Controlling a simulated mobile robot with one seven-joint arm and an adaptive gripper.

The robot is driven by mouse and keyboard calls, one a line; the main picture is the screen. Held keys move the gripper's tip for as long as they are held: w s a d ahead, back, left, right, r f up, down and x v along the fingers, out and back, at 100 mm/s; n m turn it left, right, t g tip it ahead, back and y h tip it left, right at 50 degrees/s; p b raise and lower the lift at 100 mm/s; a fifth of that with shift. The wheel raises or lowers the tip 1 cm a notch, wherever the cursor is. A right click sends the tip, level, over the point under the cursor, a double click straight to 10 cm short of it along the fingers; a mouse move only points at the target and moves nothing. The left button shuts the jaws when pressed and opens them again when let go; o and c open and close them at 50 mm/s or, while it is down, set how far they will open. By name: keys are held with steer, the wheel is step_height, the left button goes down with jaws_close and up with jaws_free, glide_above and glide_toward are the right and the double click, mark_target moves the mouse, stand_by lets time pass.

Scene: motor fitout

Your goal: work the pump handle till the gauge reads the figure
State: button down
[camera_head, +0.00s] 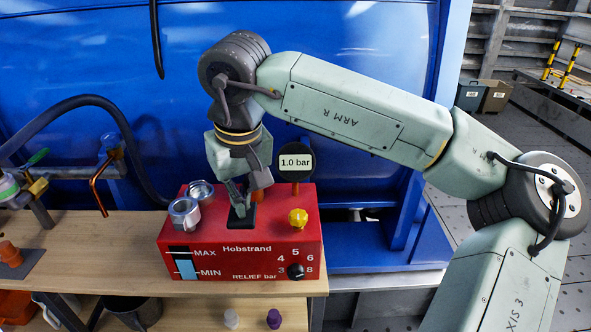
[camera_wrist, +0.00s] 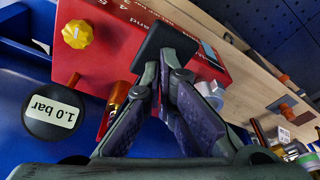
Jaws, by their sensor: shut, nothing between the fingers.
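A red pump unit marked Hobstrand (camera_head: 240,268) stands on the wooden bench. Its round black gauge (camera_head: 295,162) reads 1.0 bar; the gauge shows upside down in the wrist view (camera_wrist: 52,112). My gripper (camera_head: 240,206) is shut and empty, pointing down at the unit's top. Its fingertips are at a black block (camera_head: 241,218), also in the wrist view (camera_wrist: 163,42); I cannot tell whether they touch it. An orange-brown part (camera_head: 261,180) stands just beside the fingers. I cannot tell which part is the pump handle; my gripper hides some of the top.
A yellow knob (camera_head: 298,218) and a black relief dial (camera_head: 296,271) are on the unit's right side. Metal fittings (camera_head: 185,213) stand at its left. A blue machine wall (camera_head: 80,60) rises behind. The bench (camera_head: 110,250) is clear just left of the unit.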

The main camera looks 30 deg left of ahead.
steer(key=f+b, duration=0.2)
steer(key=f, duration=0.1)
steer(key=shift+w+a+f, duration=0.15)
steer(key=shift+w+f, duration=0.05)
steer(key=r+p, duration=0.2)
steer(key=r, duration=0.1)
steer(key=r+p, duration=0.2)
steer(key=r, duration=0.1)
steer(key=r+p, duration=0.3)
steer(key=shift+s+d, duration=0.25)
steer(key=shift+s, duration=0.15)
steer(key=shift+f, duration=0.1)
steer(key=shift+f, duration=0.15)
stand_by(1.9)
stand_by(0.9)
steer(key=f+b, duration=0.4)
steer(key=f, duration=0.1)
steer(key=f+b, duration=0.2)
steer(key=f, duration=0.1)
steer(key=shift+w+a+f, duration=0.1)
steer(key=shift+w+a, duration=0.15)
steer(key=shift+w, duration=0.15)
steer(key=r+p, duration=0.2)
steer(key=r, duration=0.1)
steer(key=r+p, duration=0.4)
steer(key=r, duration=0.1)
steer(key=shift+s+d+r, duration=0.25)
steer(key=shift+s+r, duration=0.05)
steer(key=shift+s, duration=0.1)
steer(key=shift+f, duration=0.1)
